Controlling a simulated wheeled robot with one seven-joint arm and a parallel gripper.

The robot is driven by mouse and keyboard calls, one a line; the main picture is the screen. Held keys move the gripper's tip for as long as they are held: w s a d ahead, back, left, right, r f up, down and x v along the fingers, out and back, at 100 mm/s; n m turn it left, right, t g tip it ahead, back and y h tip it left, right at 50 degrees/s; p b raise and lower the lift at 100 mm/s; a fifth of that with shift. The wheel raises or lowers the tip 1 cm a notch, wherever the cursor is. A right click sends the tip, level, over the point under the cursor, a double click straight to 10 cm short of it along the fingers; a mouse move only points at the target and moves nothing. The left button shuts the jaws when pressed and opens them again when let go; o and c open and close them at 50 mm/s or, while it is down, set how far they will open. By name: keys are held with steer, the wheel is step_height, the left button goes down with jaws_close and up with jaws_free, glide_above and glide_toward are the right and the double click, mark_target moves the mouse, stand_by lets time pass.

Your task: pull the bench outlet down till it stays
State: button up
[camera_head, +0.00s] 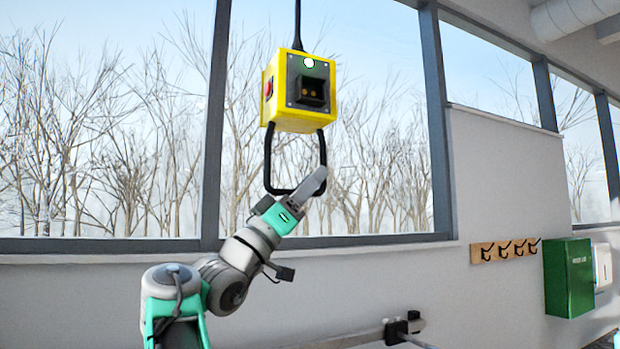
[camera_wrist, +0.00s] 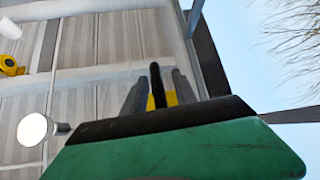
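The bench outlet (camera_head: 301,92) is a yellow box with a black socket face, a lit white spot and a red part on its left side. It hangs on a black cable before the window. A black loop handle (camera_head: 267,160) hangs below it. My gripper (camera_head: 318,178) reaches up from below to the handle's lower right part. In the wrist view, the black handle bar (camera_wrist: 157,85) stands between my two grey fingers, with yellow of the outlet (camera_wrist: 171,98) behind. Narrow gaps show beside the bar, so the fingers look open around it. The fingertips' far ends are partly hidden.
A window with dark frames (camera_head: 435,120) is behind the outlet. Hooks on a wooden rail (camera_head: 503,250) and a green box (camera_head: 568,277) are on the wall at right. The wrist view shows a round white lamp (camera_wrist: 33,129) and another yellow object (camera_wrist: 10,67) overhead.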

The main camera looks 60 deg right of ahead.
steer(key=c, duration=0.6)
jaws_close()
steer(key=shift+f, duration=0.1)
stand_by(0.6)
